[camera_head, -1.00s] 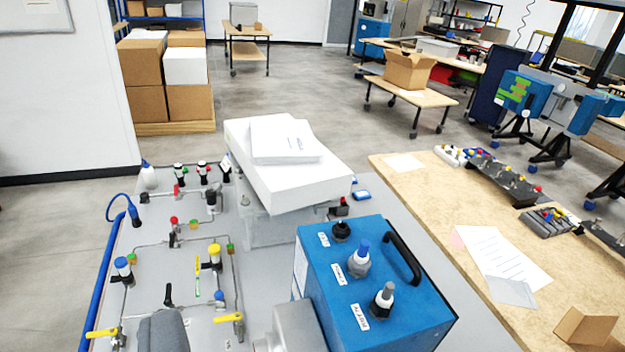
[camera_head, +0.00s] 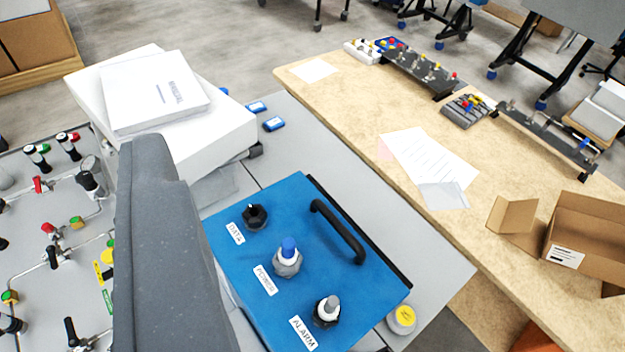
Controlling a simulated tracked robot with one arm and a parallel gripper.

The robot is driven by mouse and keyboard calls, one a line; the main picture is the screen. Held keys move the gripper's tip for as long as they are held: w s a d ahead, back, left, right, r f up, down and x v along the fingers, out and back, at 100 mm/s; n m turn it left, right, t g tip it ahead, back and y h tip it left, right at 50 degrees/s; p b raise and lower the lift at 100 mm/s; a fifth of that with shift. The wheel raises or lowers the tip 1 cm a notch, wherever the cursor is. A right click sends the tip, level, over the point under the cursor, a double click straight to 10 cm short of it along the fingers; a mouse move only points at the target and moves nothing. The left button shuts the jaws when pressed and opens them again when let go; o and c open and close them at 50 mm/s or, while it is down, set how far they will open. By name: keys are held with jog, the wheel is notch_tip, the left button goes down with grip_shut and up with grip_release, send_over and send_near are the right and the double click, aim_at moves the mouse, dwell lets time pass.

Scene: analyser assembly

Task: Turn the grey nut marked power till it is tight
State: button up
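The blue analyser box (camera_head: 340,225) stands on the grey bench, its top facing me. The grey nut marked POWER (camera_head: 287,264) sits around a blue-tipped connector in the middle of the top. A black connector marked DATA (camera_head: 254,215) is behind it, and a connector marked ALARM (camera_head: 327,310), with a dark nut and a grey-white tip, is nearer me. One dark grey part of my gripper (camera_head: 165,250) rises in front, left of the box and apart from the nut. I cannot see a second finger, or whether the gripper is open.
A black handle (camera_head: 338,232) stands up right of the nuts. A white box (camera_head: 170,130) with a manual (camera_head: 155,92) lies behind left. A panel of valves and pipes (camera_head: 60,235) is at left. A wooden table (camera_head: 345,100) with papers and a cardboard box (camera_head: 590,235) is at right.

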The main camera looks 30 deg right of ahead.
jog(key=shift+s+a, duration=0.15)
jog(key=shift+a, duration=0.2)
jog(key=shift+o, duration=1.4)
jog(key=n+g+p, duration=0.2)
jog(key=g+p, duration=1.3)
jog(key=p, duration=0.1)
send_over(288, 256)
jog(key=w, duration=0.1)
notch_tip(288, 256, down, 21)
jog(key=shift+d+f, duration=0.1)
jog(key=shift+s+d+f, duration=0.1)
jog(key=shift+s+f, duration=0.05)
jog(key=shift+f, duration=0.4)
jog(key=shift+f+b, duration=2.25)
jog(key=shift+f, duration=4.15)
